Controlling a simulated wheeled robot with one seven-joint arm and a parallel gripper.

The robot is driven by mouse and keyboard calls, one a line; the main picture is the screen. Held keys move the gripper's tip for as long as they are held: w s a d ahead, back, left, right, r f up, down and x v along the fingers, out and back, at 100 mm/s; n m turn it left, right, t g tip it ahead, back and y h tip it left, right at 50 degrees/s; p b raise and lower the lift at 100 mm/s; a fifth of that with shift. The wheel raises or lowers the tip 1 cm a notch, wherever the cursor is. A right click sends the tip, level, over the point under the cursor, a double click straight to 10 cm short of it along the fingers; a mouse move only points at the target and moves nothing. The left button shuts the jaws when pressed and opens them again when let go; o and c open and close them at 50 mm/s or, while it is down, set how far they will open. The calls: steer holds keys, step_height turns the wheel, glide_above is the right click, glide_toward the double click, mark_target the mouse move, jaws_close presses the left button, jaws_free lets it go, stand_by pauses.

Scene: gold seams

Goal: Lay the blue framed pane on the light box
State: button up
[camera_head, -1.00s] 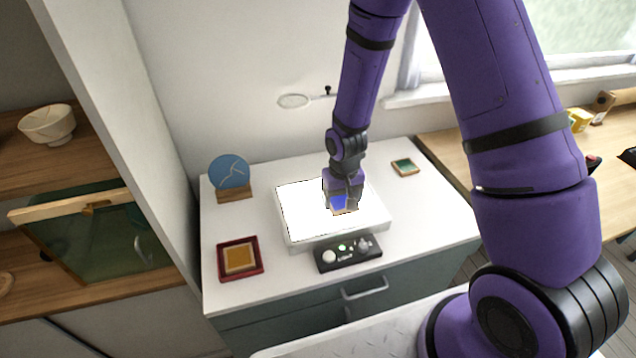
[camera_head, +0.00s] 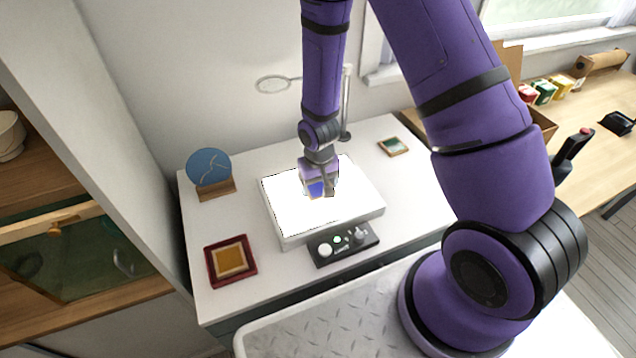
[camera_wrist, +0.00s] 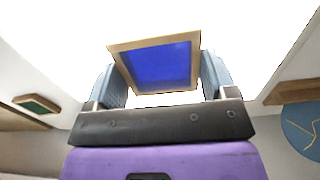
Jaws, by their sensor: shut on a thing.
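The blue framed pane (camera_wrist: 158,65) is a deep blue square in a pale wooden frame. In the wrist view it sits between the two fingers of my gripper (camera_wrist: 162,80), which is shut on it. In the head view the pane (camera_head: 316,188) shows small and blue under my gripper (camera_head: 320,190), over the middle of the light box. The light box (camera_head: 292,241) is a white slab with a brightly glowing top on the white cabinet. Whether the pane touches the glowing top I cannot tell.
An amber pane in a red tray (camera_head: 211,279) lies at the front left. A blue disc (camera_head: 209,166) stands in a wooden holder at the back left. A small green framed pane (camera_head: 394,146) lies at the back right. A black control panel (camera_head: 343,244) lies before the light box.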

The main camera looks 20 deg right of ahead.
steer(key=shift+f, duration=0.1)
steer(key=o, duration=0.9)
step_height(320, 180, up, 12)
steer(key=shift+r, duration=0.25)
step_height(320, 180, up, 8)
steer(key=t, duration=0.1)
glide_above(319, 186)
steer(key=s+d, duration=0.1)
steer(key=d, duration=0.1)
steer(key=s+d+r+t, duration=0.15)
steer(key=s+r, duration=0.25)
steer(key=r, duration=0.7)
steer(key=s+d+r+t, duration=0.2)
steer(key=s+d+r, duration=0.1)
steer(key=s+r, duration=1)
steer(key=s, duration=0.3)
steer(key=shift+s+d+t, duration=0.2)
steer(key=shift+t, duration=0.15)
